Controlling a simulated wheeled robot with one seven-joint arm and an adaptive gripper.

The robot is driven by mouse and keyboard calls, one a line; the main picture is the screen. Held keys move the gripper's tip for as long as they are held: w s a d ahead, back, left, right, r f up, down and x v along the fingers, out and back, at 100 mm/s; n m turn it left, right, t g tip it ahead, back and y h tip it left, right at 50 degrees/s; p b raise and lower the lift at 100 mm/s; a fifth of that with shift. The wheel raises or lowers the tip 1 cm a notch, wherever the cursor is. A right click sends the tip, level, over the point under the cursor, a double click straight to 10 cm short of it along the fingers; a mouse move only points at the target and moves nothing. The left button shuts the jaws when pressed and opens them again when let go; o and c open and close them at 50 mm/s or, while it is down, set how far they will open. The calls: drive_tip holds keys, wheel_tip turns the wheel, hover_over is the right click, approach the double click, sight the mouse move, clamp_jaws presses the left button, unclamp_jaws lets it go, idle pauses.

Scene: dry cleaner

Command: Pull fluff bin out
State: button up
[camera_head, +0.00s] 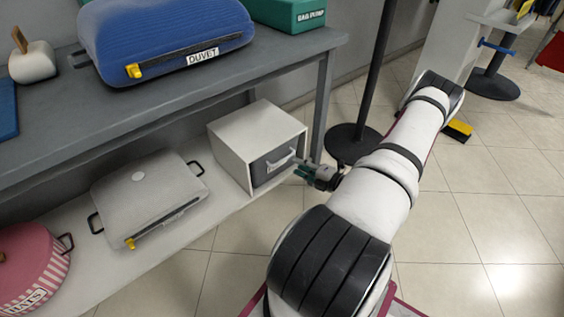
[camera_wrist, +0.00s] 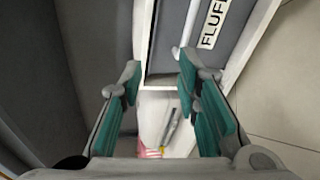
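The fluff bin (camera_head: 268,168) is a grey drawer front with a pale bar handle (camera_head: 282,161). It sits inside a white box (camera_head: 235,140) at the right end of the lower shelf. My gripper (camera_head: 302,170) is just in front and to the right of the handle. In the wrist view my gripper (camera_wrist: 159,75) is open, its green-padded fingers spread apart with nothing held. The grey bin front (camera_wrist: 168,30) shows beyond the fingertips, with the handle (camera_wrist: 187,28) near the right fingertip and a partly cut-off label (camera_wrist: 212,24). I cannot tell whether finger and handle touch.
A grey case (camera_head: 150,195) and a pink striped container (camera_head: 30,265) share the lower shelf (camera_head: 95,270). The blue duvet bag (camera_head: 165,40) lies on the grey table (camera_head: 110,110) above. A table leg (camera_head: 323,100) and a black post base (camera_head: 350,142) stand close by. The tiled floor in front is clear.

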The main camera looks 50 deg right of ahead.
sight(284, 160)
wheel_tip(284, 160, down, 4)
drive_tip(key=s+d+m+h, duration=0.1)
drive_tip(key=s+m+h, duration=0.1)
drive_tip(key=m, duration=0.1)
drive_tip(key=b+x, duration=0.5)
drive_tip(key=x, duration=0.8)
drive_tip(key=shift+d, duration=0.1)
clamp_jaws()
